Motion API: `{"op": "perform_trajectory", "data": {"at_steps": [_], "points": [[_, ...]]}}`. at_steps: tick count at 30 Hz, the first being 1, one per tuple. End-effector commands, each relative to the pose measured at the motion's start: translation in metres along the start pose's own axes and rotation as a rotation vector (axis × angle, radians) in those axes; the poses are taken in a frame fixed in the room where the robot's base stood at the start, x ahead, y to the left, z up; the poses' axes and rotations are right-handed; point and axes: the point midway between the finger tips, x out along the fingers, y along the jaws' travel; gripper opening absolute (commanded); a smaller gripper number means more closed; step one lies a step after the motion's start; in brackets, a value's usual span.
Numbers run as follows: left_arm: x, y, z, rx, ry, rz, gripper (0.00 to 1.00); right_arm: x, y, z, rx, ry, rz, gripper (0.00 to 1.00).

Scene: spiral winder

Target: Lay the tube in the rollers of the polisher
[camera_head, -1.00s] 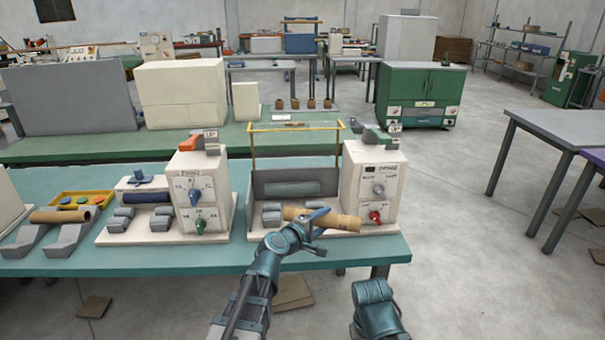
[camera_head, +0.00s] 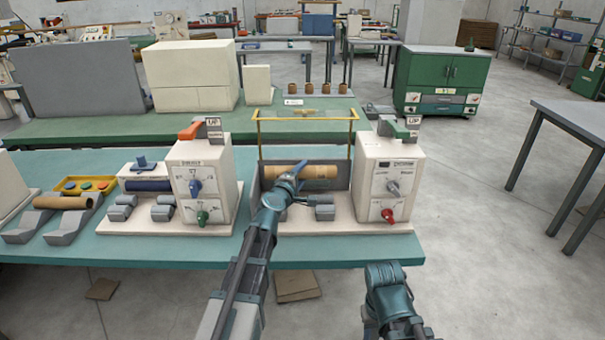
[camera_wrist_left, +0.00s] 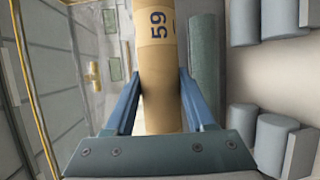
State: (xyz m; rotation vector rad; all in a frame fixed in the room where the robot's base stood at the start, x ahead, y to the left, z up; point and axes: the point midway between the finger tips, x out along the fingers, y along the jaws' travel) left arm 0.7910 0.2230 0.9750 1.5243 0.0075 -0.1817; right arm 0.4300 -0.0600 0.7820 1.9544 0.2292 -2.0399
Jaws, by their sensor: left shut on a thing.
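The brown cardboard tube (camera_head: 318,172) is held level in my left gripper (camera_head: 300,180), above the right-hand white machine. In the left wrist view the tube (camera_wrist_left: 157,80), marked 59, lies between the blue fingers of my left gripper (camera_wrist_left: 160,115). The machine has grey rollers (camera_head: 324,212) in front and a yellow frame (camera_head: 305,122) raised over it. The tube is behind and above these front rollers, apart from them. In the wrist view a dark green roller (camera_wrist_left: 203,60) shows beside the tube. My right arm shows at the lower right; its gripper is out of view.
The machine's control box (camera_head: 388,185) stands right of the tube. Left is a similar machine with a dark blue roll (camera_head: 148,186). Further left, another brown tube (camera_head: 62,203) lies on a grey stand (camera_head: 70,228). A yellow button tray (camera_head: 85,185) sits behind it.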

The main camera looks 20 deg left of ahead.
Motion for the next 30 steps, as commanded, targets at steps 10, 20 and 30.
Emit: {"op": "perform_trajectory", "data": {"at_steps": [10, 20, 30], "points": [[0.004, -0.037, -0.001, 0.0, -0.001, 0.0, 0.0, 0.037, -0.004, -0.002, 0.0, 0.0, 0.0, 0.5], [0.009, -0.074, -0.003, 0.0, -0.001, 0.0, 0.0, 0.074, -0.007, -0.004, 0.0, 0.0, 0.0, 0.5], [0.011, -0.094, -0.004, 0.0, -0.001, 0.0, 0.0, 0.094, -0.009, -0.006, 0.0, 0.0, 0.0, 0.5]]}}
